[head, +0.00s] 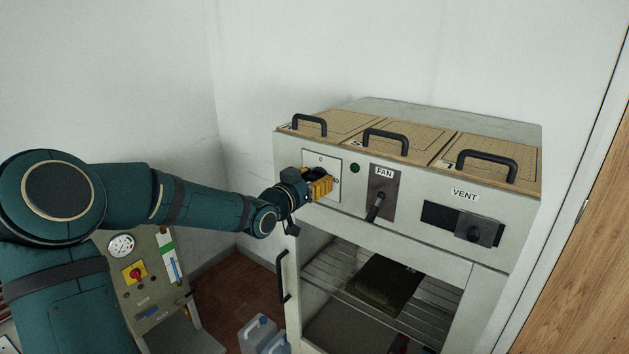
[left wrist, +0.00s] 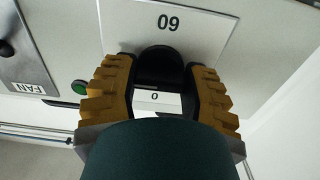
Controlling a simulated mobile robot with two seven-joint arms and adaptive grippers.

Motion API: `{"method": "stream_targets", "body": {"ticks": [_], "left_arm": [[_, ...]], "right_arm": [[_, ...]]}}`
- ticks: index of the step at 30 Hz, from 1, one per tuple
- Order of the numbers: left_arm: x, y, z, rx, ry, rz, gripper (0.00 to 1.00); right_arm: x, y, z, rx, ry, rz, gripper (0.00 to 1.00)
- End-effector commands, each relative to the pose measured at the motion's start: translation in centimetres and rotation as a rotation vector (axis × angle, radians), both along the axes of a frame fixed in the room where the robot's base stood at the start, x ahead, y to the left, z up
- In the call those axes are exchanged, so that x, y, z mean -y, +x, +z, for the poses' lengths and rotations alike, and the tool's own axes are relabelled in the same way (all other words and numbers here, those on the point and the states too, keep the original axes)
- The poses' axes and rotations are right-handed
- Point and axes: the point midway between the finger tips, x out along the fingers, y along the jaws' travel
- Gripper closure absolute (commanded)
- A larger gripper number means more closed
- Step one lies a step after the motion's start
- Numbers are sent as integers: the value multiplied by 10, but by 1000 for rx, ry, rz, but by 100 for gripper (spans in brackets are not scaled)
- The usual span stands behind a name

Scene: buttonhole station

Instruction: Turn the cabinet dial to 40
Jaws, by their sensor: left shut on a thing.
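The cabinet dial is a dark knob (left wrist: 160,68) on a white plate (head: 323,160) at the left of the cabinet front. My left gripper (head: 322,184), with yellow fingers, is shut on the dial; one finger (left wrist: 110,90) sits on each side of it in the left wrist view. That view is upside down: the plate's "0" mark is below the knob and a mark that reads as 60 inverted is above it. In the head view my gripper hides the knob, and I cannot tell its pointer's setting. My right gripper is not in view.
To the dial's right are a green lamp (head: 354,168), the FAN lever (head: 376,207) and the VENT slider (head: 476,233). Handled lids (head: 490,160) top the cabinet (head: 400,240). Below is an open shelf bay. A panel with a gauge (head: 121,246) and containers (head: 258,332) stand lower left.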

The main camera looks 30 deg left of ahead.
Motion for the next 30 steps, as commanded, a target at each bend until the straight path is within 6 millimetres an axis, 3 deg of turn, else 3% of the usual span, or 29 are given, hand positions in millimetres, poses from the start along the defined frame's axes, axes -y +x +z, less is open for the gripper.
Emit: {"method": "stream_targets", "body": {"ticks": [3, 4, 6, 7, 20, 30], "left_arm": [[0, 0, 1, 3, 0, 0, 89], [0, 0, 1, 3, 0, 0, 48], [0, 0, 1, 3, 0, 0, 23], [0, 0, 1, 3, 0, 0, 20], [-1, -7, 0, 0, 1, 2, 20], [-6, -62, 0, -3, 5, 4, 20]], "right_arm": [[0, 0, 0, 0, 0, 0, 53], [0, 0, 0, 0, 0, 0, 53], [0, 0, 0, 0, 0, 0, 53], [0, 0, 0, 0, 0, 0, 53], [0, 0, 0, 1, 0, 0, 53], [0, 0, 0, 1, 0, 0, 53]]}}
